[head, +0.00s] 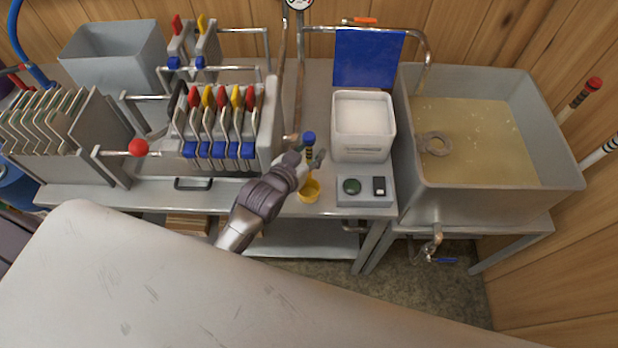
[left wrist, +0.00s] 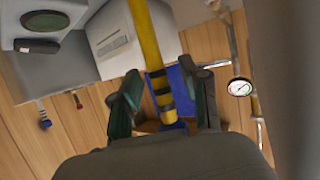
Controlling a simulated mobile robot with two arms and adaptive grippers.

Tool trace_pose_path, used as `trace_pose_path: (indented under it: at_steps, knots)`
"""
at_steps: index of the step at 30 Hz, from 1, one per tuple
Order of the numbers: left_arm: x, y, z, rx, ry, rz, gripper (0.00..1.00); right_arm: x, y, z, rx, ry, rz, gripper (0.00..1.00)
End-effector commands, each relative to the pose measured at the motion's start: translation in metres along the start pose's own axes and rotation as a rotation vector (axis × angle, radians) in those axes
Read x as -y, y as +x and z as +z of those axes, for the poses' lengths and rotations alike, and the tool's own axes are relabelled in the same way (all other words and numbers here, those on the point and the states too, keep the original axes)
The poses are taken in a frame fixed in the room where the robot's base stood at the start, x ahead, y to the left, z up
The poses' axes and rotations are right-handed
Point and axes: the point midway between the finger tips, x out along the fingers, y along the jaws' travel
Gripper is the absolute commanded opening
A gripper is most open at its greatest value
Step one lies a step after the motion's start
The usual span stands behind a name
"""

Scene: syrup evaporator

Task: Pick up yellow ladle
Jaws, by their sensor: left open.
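The yellow ladle (head: 308,190) stands upright on the metal table in the head view, its yellow cup low and its handle rising to a blue end. In the left wrist view its yellow handle (left wrist: 146,42) with black bands runs down between my fingers. My left gripper (head: 311,156) is at the upper part of the handle. In the left wrist view the open fingers of my left gripper (left wrist: 164,92) stand on either side of the handle, with gaps visible. My right gripper is not in view.
A white bin (head: 363,145) and a grey scale-like box (head: 350,199) stand right of the ladle. A filter press with coloured handles (head: 222,100) is to its left. A large tank of amber liquid (head: 480,140) stands at the right. A gauge (left wrist: 240,87) shows in the left wrist view.

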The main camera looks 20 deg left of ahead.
Motion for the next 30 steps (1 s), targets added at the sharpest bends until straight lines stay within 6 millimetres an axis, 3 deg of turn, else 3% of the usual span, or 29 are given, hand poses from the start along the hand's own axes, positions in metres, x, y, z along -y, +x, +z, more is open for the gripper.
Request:
trace_pose_path:
  at_steps: [4, 12, 30]
  knots:
    - [-0.0001, -0.0003, 0.0004, 0.0, 0.0, 0.0, 0.42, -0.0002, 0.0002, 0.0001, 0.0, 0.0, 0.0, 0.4]
    - [0.0, -0.0006, 0.0004, 0.001, 0.0, 0.0, 0.0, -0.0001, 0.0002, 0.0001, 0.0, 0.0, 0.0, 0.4]
    - [0.0001, -0.0026, -0.0056, -0.002, 0.0, 0.0, 0.0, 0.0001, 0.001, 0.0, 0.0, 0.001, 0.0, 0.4]
